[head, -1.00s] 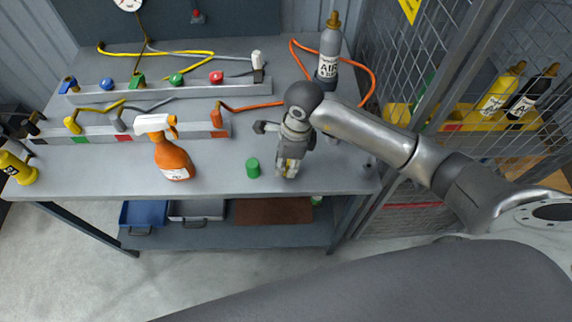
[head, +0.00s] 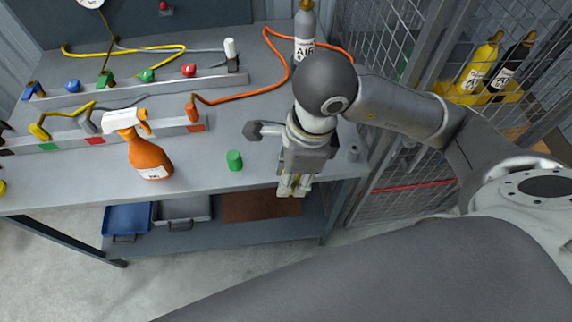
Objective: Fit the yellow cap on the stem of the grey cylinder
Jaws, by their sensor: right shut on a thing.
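The grey cylinder (head: 304,33), with an AIR label, stands upright at the back right of the bench. The top of the picture cuts it off near its stem, and my right arm hides its lower part. My right gripper (head: 293,190) points down over the bench's front edge, well in front of the cylinder. It is shut on a small yellow thing, which I take for the yellow cap (head: 294,181); the fingers hide much of it and its outline is unclear. My left gripper is not in view.
A green cap-like piece (head: 235,160) stands left of my right gripper. An orange spray bottle (head: 150,158), racks (head: 160,90) with coloured hoses, and an orange hose (head: 245,95) occupy the bench. A mesh cage (head: 390,60) stands at the right.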

